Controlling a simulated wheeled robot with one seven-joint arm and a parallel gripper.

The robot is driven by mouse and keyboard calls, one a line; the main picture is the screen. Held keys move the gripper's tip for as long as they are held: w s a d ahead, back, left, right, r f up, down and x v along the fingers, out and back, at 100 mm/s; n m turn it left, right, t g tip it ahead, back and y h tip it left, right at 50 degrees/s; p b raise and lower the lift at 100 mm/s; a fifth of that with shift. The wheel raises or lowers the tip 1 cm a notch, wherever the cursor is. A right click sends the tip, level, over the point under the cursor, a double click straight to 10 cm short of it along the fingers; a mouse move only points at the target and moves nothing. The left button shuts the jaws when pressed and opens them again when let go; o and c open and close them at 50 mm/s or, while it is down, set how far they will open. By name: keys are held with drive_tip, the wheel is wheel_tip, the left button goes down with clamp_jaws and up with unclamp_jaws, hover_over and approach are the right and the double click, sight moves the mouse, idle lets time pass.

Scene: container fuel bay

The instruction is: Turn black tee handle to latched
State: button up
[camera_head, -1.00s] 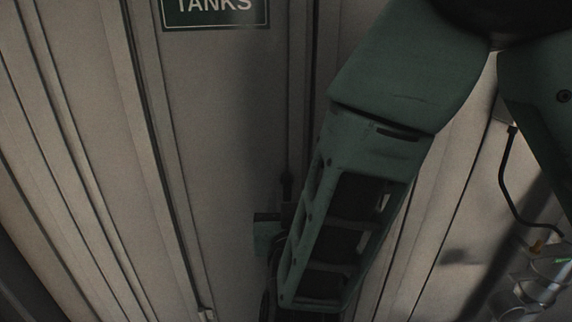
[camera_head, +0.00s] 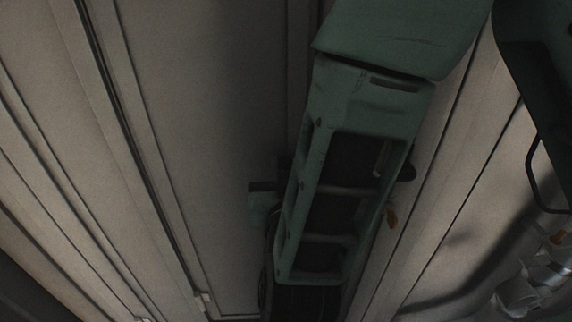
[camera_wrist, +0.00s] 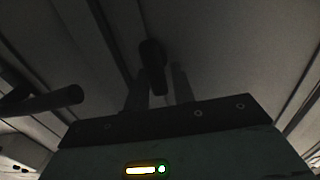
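A black, elongated piece (camera_wrist: 152,56), which looks like the tee handle, stands out from the pale panel in the wrist view. My gripper (camera_wrist: 158,78) points towards it with two dark fingers apart, one on either side of the handle's lower end. I cannot tell whether the handle lies between the fingertips or just beyond them, and no contact shows. In the head view my arm covers most of the gripper and the handle. Only the gripper's green housing (camera_head: 261,207) shows left of the forearm.
A dark round bar (camera_wrist: 45,103) juts in at the left of the wrist view. In the head view a small black part (camera_head: 406,172) and an orange-yellow piece (camera_head: 391,217) show right of my forearm. Metal pipework (camera_head: 535,288) is at lower right. The ribbed wall (camera_head: 215,130) is clear at left.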

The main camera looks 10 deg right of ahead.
drive_tip(key=shift+d, duration=0.15)
clamp_jaws()
drive_tip(key=shift+f+b, duration=0.1)
drive_tip(key=shift+b, duration=0.2)
drive_tip(key=m+b, duration=0.1)
drive_tip(key=b, duration=0.1)
drive_tip(key=m+b, duration=0.1)
drive_tip(key=b, duration=0.1)
drive_tip(key=shift+d+f+m, duration=0.2)
drive_tip(key=shift+f+m, duration=0.05)
drive_tip(key=shift+m, duration=0.05)
drive_tip(key=m+b, duration=0.5)
drive_tip(key=b, duration=0.4)
drive_tip(key=m+b, duration=0.5)
drive_tip(key=b, duration=0.4)
drive_tip(key=d+m+b, duration=0.1)
drive_tip(key=m+b, duration=0.4)
drive_tip(key=b, duration=0.3)
drive_tip(key=shift+d+f+b, duration=0.1)
drive_tip(key=shift+f+b, duration=0.25)
drive_tip(key=shift+b, duration=0.05)
drive_tip(key=shift+r+m, duration=0.1)
drive_tip(key=shift+m, duration=0.2)
